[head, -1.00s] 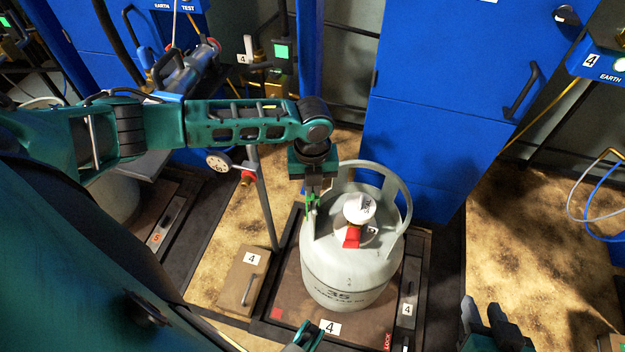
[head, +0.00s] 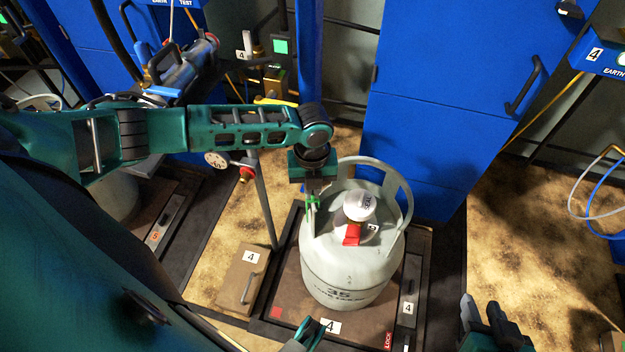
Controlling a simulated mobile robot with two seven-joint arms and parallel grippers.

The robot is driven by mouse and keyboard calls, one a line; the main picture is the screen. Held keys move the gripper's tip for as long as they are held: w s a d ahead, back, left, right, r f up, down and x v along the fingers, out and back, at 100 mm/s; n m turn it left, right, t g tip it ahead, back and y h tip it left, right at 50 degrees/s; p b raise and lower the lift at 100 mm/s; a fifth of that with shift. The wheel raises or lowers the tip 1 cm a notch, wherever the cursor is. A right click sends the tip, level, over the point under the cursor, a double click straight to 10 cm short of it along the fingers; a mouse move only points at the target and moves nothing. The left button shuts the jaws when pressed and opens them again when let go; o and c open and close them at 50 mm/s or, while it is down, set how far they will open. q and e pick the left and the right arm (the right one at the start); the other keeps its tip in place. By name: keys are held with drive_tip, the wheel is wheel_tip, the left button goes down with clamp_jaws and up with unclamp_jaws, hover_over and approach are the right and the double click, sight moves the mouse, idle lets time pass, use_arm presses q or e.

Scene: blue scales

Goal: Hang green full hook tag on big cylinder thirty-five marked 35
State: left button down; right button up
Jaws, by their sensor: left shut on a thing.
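The big cylinder (head: 345,265) is light grey, marked 35 on its front, and stands upright on the scale platform marked 4 (head: 290,285). It has a raised collar handle (head: 400,195), a white cap (head: 360,205) and a red tab (head: 351,235). My left gripper (head: 313,200) points down at the left side of the collar. It is shut on a small green tag (head: 311,204), mostly hidden by the fingers. I cannot tell whether the tag's hook touches the collar.
A blue cabinet (head: 430,120) stands close behind the cylinder. A post with a gauge (head: 217,160) rises to its left, near a brown box marked 4 (head: 243,278). A neighbouring scale marked 5 (head: 156,236) is further left. The floor at right (head: 530,240) is clear.

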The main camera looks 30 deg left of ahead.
use_arm(q)
drive_tip(key=shift+a, duration=0.1)
drive_tip(key=c, duration=1.2)
unclamp_jaws()
